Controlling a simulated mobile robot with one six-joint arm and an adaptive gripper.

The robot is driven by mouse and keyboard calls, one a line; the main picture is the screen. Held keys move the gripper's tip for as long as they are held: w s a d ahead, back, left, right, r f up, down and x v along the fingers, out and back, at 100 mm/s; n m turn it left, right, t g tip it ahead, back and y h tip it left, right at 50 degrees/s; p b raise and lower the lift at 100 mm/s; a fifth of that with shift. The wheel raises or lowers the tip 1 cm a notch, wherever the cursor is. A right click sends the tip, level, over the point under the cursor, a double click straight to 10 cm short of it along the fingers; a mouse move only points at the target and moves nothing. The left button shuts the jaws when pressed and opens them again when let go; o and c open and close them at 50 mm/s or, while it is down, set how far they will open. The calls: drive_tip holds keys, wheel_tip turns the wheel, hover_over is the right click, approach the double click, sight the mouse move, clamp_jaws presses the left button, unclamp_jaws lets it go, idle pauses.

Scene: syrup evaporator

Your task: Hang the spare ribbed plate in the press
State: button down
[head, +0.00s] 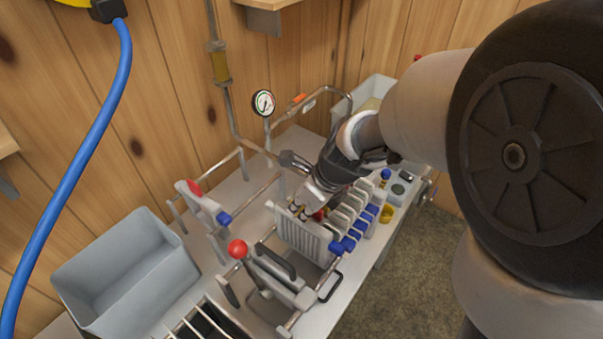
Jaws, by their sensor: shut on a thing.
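My gripper (303,208) points down at the middle of the bench and is shut on the top edge of a white ribbed plate (301,240). The plate hangs upright with its ribbed face toward the lower left. The press has a pale head plate (203,206) with a red mark at its left and a thick block (281,284) with a black handle in front. A red-knobbed lever (237,250) rises beside the block, and metal rails run along the press. I cannot tell whether the held plate touches the rails.
Several white plates with blue lugs (360,216) stand in a row right of the held plate. A grey bin (127,276) is at the left, a pale bin (376,90) at the back. A pressure gauge (263,103), pipes and a yellow cup (387,213) stand nearby. A blue hose (83,160) hangs at left.

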wheel_tip(320, 180, down, 7)
drive_tip(key=b, duration=0.4)
drive_tip(key=shift+b, duration=0.3)
idle(0.5)
drive_tip(key=shift+r, duration=0.1)
drive_tip(key=c, duration=1.6)
unclamp_jaws()
drive_tip(key=shift+o, duration=0.6)
drive_tip(key=shift+s, duration=0.1)
drive_tip(key=shift+o, duration=1.2)
drive_tip(key=shift+p+v, duration=3.55)
drive_tip(key=shift+v, duration=0.4)
